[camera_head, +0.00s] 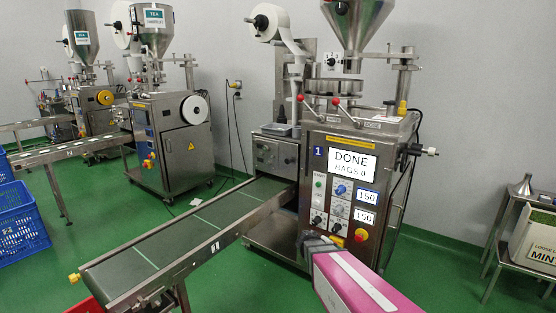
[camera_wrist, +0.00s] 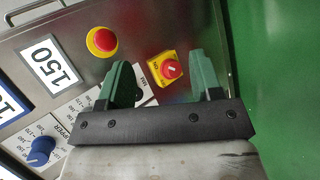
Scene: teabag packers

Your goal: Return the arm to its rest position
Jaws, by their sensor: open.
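My gripper (camera_wrist: 160,75) shows in the wrist view with its two green fingers spread apart and nothing between them. Beyond the fingertips is the machine's control panel (camera_wrist: 82,28). A red knob on a yellow plate (camera_wrist: 168,68) appears between the fingers in the picture; I cannot tell the exact gap. A red push button (camera_wrist: 102,41) lies to the upper left. The gripper's fingers cannot be made out clearly in that view.
A conveyor (camera_head: 185,235) runs from the machine to the lower left. A blue crate (camera_head: 18,215) stands at the left, and more machines (camera_head: 172,140) stand behind. A steel table (camera_head: 520,222) stands at the right. Green floor is open between machine and table.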

